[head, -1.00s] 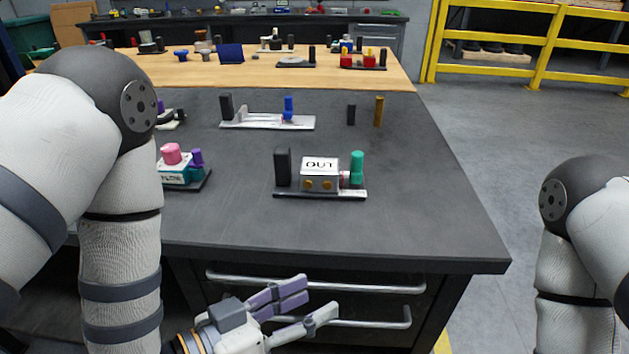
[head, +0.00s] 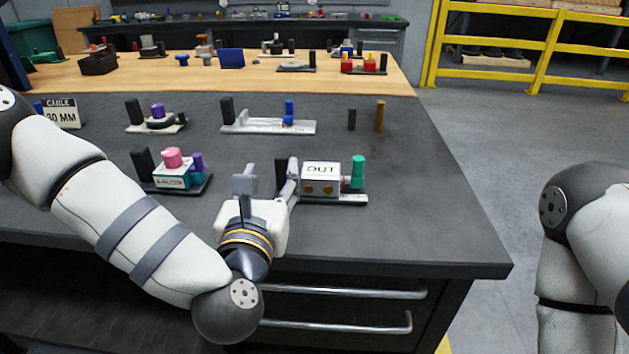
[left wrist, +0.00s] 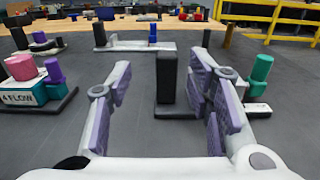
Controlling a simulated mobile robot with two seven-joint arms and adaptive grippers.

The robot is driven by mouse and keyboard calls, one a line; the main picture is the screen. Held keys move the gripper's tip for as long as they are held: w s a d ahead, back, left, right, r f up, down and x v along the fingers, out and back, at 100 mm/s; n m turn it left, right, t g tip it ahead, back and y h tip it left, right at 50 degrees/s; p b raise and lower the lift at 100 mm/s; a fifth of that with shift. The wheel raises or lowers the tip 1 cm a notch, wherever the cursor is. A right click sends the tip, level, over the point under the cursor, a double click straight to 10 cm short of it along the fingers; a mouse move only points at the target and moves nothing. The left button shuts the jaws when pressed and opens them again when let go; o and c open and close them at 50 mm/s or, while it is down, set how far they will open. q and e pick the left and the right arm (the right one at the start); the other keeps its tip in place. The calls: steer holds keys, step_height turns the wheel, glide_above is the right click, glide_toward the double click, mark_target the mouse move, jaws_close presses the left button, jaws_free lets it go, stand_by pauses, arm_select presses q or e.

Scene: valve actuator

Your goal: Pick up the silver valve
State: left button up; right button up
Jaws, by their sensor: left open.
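Which item is the silver valve is not certain. A silver-grey box marked OUT (head: 321,178), with brass ports and a green knob (head: 358,170), sits on a flat base near the table's front. A black post stands at the base's left end; it shows in the left wrist view (left wrist: 167,79). Farther back is a pale silver fixture (head: 265,126) with a blue knob. My right gripper is out of view.
A pink-and-purple-knobbed teal fixture (head: 173,178) stands left of the gripper. A purple-knobbed fixture (head: 157,119) and two small posts, one black (head: 352,119) and one brass (head: 379,115), stand farther back. The dark table's right side (head: 430,190) is clear.

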mark_target(281, 160)
arm_select(q)
steer(key=w, duration=0.7)
steer(key=shift+w+d+f, duration=0.25)
steer(key=shift+w+d, duration=0.05)
steer(key=shift+d, duration=0.1)
jaws_close()
